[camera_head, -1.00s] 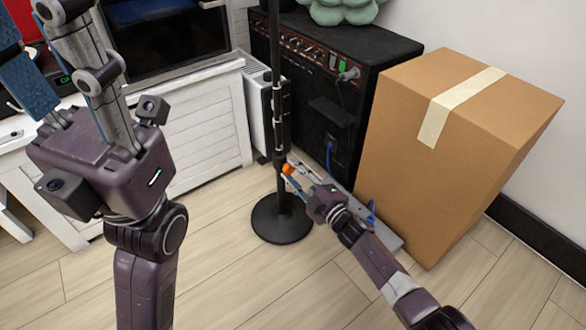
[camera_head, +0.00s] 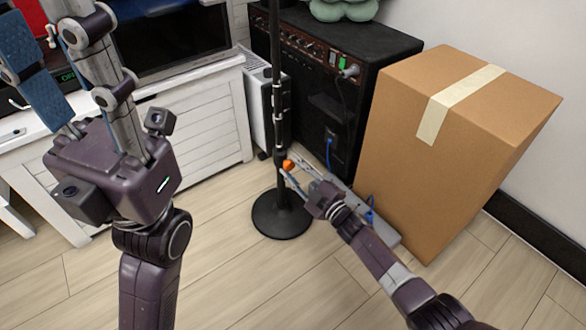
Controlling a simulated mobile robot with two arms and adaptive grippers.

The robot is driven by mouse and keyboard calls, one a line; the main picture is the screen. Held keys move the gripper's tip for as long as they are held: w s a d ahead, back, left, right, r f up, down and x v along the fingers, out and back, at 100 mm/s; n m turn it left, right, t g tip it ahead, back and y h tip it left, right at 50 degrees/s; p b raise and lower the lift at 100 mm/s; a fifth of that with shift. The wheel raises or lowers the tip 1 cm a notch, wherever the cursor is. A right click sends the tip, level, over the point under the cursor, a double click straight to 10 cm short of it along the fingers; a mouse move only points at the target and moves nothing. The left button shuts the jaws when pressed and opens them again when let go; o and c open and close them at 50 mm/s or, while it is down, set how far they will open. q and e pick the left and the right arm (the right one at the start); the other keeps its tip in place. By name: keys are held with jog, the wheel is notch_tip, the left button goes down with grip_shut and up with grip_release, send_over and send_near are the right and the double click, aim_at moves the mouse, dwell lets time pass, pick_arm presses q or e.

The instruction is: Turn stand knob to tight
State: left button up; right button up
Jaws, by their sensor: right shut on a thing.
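The black stand (camera_head: 277,105) is an upright pole on a round black base (camera_head: 282,217) on the floor. A small orange knob (camera_head: 288,165) sits on the right side of its pole, low down. My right gripper (camera_head: 290,168) reaches in from the lower right and is shut on the knob, its fingers partly covering it. The knob's turn angle is too small to read. My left gripper (camera_head: 62,75) is large in the left foreground, pointing up and away from the stand. Its fingers run toward the top edge, so its opening is unclear.
A black amplifier (camera_head: 395,48) stands behind the stand, with a cardboard box (camera_head: 400,190) to its right. A grey board with blue cable (camera_head: 382,230) lies near my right wrist. A white cabinet (camera_head: 210,120) stands left. Wooden floor is free in front.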

jog(key=shift+f, duration=0.1)
jog(key=o, duration=1.2)
jog(key=shift+c, duration=0.2)
jog(key=shift+s+d, duration=0.1)
jog(key=v, duration=1.1)
jog(key=shift+s+d, duration=0.2)
jog(key=shift+s, duration=0.15)
